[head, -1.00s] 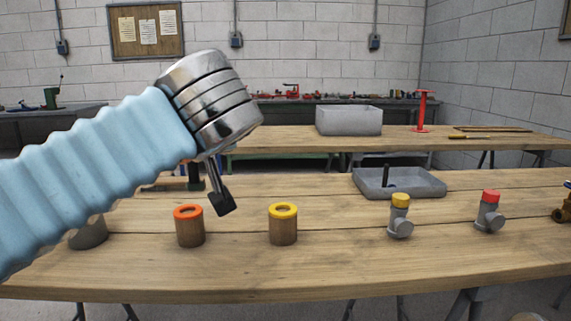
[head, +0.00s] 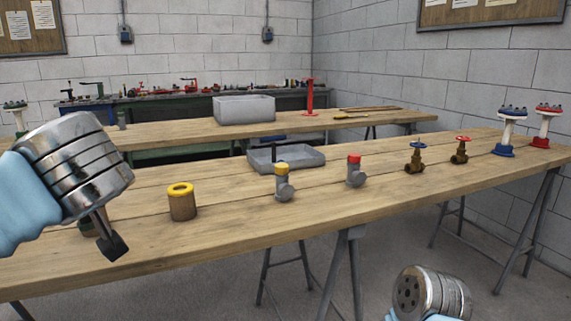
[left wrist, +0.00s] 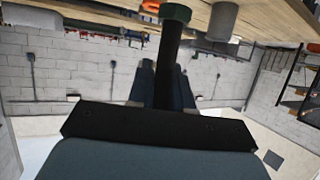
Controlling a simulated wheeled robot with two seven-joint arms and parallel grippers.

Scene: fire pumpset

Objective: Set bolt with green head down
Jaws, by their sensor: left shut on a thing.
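The bolt with the green head (left wrist: 176,12) is in the left wrist view; its dark shaft runs down from the head to between my fingers. My left gripper (left wrist: 160,82) is shut on this shaft. In the head view my left gripper (head: 112,246) is at the left, above the front bench. A small dark green patch shows beside its finger there, and the rest of the bolt is hidden by the hand. The metal wrist of my right arm shows at the lower right of the head view, but its fingers do not show.
On the front bench (head: 230,230) stand a yellow-topped cylinder (head: 182,204), yellow-capped (head: 283,186) and red-capped (head: 355,174) fittings, valves (head: 415,160) and flanged posts (head: 507,135). A grey tray (head: 310,160) with a dark upright peg is behind. Bare wood lies along the front.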

